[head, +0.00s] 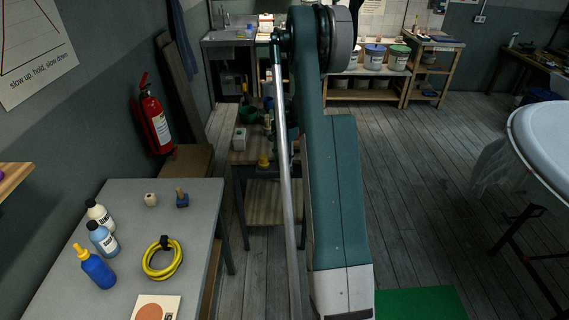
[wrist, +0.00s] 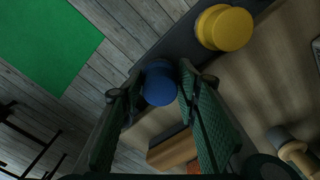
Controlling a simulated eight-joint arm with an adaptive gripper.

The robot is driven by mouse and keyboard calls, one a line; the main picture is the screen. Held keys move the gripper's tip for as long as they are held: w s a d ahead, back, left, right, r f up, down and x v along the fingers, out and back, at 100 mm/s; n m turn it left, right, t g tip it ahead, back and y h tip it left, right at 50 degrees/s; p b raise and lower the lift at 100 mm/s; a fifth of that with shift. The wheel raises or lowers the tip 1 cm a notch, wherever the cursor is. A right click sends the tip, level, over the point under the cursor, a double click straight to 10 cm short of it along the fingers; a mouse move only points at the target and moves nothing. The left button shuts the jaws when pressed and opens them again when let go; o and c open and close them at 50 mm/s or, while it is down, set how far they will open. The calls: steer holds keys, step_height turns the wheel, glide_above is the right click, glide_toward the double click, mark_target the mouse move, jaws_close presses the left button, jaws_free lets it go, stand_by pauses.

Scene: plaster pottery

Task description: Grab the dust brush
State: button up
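My gripper (wrist: 152,84) shows in the wrist view as two green ridged fingers, spread apart. A round blue object (wrist: 159,88) shows between the fingertips, at the dark edge of a wooden bench; I cannot tell whether the fingers touch it. I cannot tell for sure which thing is the dust brush. A brown block with a dark strip (wrist: 172,148) lies between and beyond the fingers and may be a brush. A pale wooden piece with a grey end (wrist: 292,152) lies at the lower right.
The grey table (head: 120,245) holds bottles and a yellow coil.

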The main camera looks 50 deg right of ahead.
mark_target(284, 156)
steer(key=c, duration=0.3)
steer(key=shift+r+p, duration=0.3)
steer(key=shift+r, duration=4.7)
